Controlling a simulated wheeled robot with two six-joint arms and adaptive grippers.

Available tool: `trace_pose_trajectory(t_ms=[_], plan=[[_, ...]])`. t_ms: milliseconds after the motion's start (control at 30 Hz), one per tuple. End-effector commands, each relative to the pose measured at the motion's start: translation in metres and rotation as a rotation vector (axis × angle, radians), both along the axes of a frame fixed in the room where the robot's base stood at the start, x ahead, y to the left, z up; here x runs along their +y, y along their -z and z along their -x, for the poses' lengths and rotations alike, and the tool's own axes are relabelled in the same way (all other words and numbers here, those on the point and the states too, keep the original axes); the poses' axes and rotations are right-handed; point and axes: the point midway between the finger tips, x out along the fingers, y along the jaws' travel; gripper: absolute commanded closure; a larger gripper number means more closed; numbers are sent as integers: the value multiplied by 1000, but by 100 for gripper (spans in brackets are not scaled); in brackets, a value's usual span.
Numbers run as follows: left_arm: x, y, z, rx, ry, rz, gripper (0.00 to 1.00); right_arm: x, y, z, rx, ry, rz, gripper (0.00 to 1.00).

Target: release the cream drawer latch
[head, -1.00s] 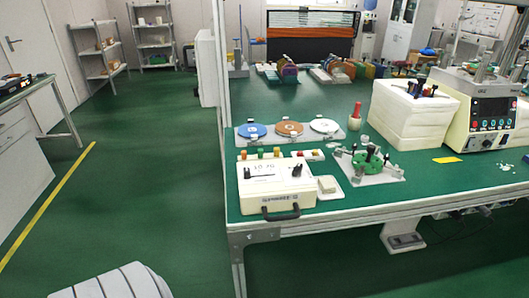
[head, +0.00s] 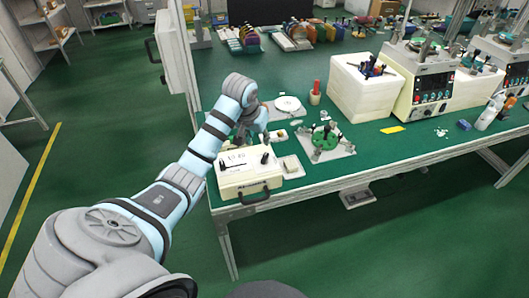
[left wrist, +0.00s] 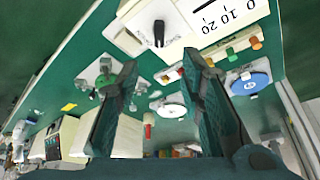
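The cream box (head: 235,182) sits at the front left corner of the green bench, with a black handle (head: 254,196) on its front and a printed scale and black knob on top. My left gripper (head: 252,134) is above the back of the box, partly hidden by its own arm. In the left wrist view, its two dark fingers (left wrist: 160,100) are spread with nothing between them. The cream box's black knob (left wrist: 158,33) and scale (left wrist: 226,12) show beyond the fingertips. I cannot make out a separate latch. My right gripper is not in view.
A green fixture (head: 325,137) stands right of the box. A white disc (head: 288,105) and a red-topped bottle (head: 315,92) are behind. A white foam block (head: 361,92) with tools stands farther right. The bench's front edge (head: 300,188) is near the box.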

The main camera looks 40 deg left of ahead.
Motion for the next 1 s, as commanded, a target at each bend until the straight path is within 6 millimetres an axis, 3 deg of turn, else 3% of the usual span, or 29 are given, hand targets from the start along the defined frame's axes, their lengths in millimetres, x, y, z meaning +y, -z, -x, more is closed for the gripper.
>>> trace_pose_trajectory(t_ms=[300, 433, 600, 867, 1000], plan=[[8, 86, -30, 4, 1, 1, 65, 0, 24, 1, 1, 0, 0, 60], [11, 113, -41, 2, 2, 0, 65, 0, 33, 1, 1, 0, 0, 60], [13, 127, -47, 0, 3, -1, 65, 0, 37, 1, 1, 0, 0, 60], [14, 127, -48, 0, 3, -3, 65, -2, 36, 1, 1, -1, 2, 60], [14, 127, -48, 0, 3, -3, 87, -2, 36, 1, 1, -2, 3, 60]])
